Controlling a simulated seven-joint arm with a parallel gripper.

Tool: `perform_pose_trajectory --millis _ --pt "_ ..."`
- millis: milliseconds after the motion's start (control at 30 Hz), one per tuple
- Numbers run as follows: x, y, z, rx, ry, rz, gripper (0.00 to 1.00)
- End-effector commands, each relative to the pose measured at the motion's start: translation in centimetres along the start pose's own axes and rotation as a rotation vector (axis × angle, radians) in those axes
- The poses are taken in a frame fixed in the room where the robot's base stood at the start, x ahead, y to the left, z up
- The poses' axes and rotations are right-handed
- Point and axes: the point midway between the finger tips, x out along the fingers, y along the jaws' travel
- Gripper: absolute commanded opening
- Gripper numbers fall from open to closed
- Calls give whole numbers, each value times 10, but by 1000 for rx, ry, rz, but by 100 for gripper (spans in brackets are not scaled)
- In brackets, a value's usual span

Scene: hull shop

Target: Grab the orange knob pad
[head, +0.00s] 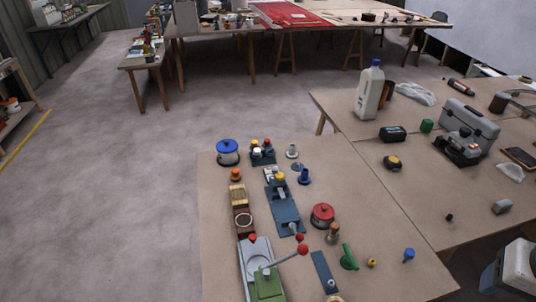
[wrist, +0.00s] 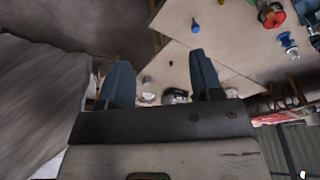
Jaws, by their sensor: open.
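The orange knob pad (head: 236,175) stands on the near wooden table (head: 219,225) in the head view, near its far left corner. It has an orange top and a darker base. It sits just below a blue-lidded pot and just above a brown wooden block. I cannot make it out in the wrist view. My gripper (wrist: 162,78) shows in the wrist view with its two blue-grey fingers apart and nothing between them. I do not see my gripper in the head view, so its distance from the pad cannot be told.
The blue-lidded pot (head: 228,152) and the wooden block (head: 237,195) crowd the pad. A blue-grey fixture (head: 286,215), a red-lidded pot (head: 322,215) and a green lever machine (head: 265,280) stand nearby. A second table (head: 350,125) adjoins at right. The floor at left is clear.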

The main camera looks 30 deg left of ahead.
Motion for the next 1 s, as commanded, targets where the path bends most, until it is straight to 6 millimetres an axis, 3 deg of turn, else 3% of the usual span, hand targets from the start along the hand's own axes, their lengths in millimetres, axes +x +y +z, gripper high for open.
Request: perform_pose_trajectory --millis 167,367,1000 --pt "0 -5 -7 8 -12 -13 60" --pt "2 -21 -30 36 -51 -57 60" --pt "27 -126 -136 190 -284 -246 60"
